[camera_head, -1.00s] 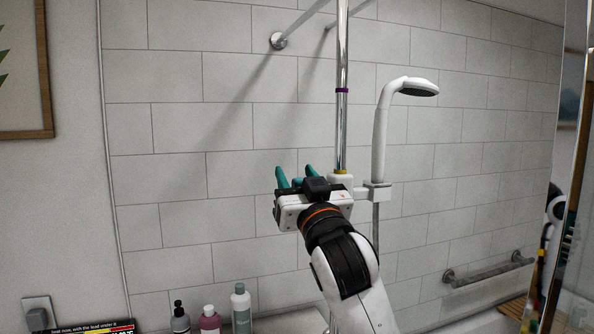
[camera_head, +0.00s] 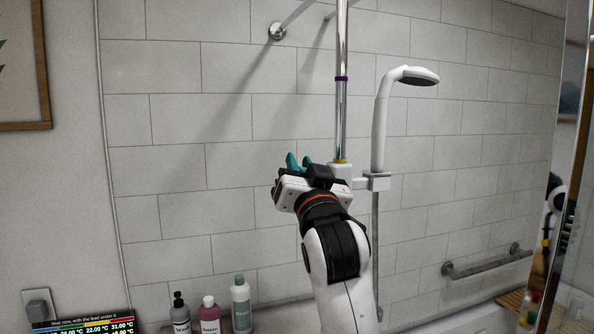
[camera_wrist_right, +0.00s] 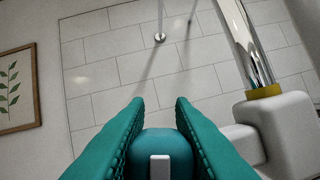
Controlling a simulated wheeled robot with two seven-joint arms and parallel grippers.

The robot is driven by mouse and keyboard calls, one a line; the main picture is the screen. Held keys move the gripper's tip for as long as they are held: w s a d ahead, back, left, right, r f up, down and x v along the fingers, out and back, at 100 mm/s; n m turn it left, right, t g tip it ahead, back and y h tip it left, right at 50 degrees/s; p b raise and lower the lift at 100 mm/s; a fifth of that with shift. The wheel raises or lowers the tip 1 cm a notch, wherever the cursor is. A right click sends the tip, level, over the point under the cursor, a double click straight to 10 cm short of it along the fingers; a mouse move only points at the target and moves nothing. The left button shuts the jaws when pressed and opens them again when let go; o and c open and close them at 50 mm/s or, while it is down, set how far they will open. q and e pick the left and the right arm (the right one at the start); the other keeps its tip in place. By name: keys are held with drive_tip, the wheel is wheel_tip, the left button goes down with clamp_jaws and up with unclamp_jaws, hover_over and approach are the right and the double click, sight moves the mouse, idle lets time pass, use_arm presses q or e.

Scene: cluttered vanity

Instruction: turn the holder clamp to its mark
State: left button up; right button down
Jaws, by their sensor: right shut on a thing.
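The chrome rail (camera_head: 341,110) stands upright against the tiled wall, with a purple ring (camera_head: 341,78) higher up. The white holder clamp (camera_wrist_right: 287,128) is around the rail under a yellow collar (camera_wrist_right: 264,92). Its bracket (camera_head: 377,182) carries the white shower head (camera_head: 381,125). My right gripper (camera_head: 299,162) is at the clamp's left side and hides part of it. In the right wrist view, its teal fingers (camera_wrist_right: 160,104) are shut on a rounded teal knob (camera_wrist_right: 165,145) with a white bar, beside the clamp's white side arm. My left gripper is not in view.
Several bottles, including a grey-green one (camera_head: 241,305), stand at the lower left. A grab bar (camera_head: 485,264) is on the wall at right, near a mirror edge.

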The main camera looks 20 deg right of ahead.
drive_tip(key=shift+d+m+h, duration=0.2)
drive_tip(key=shift+m+h, duration=0.4)
drive_tip(key=shift+m, duration=0.5)
drive_tip(key=c, duration=1.2)
unclamp_jaws()
drive_tip(key=shift+c, duration=0.2)
drive_tip(key=b+v, duration=0.4)
drive_tip(key=v, duration=0.8)
drive_tip(key=shift+r, duration=0.15)
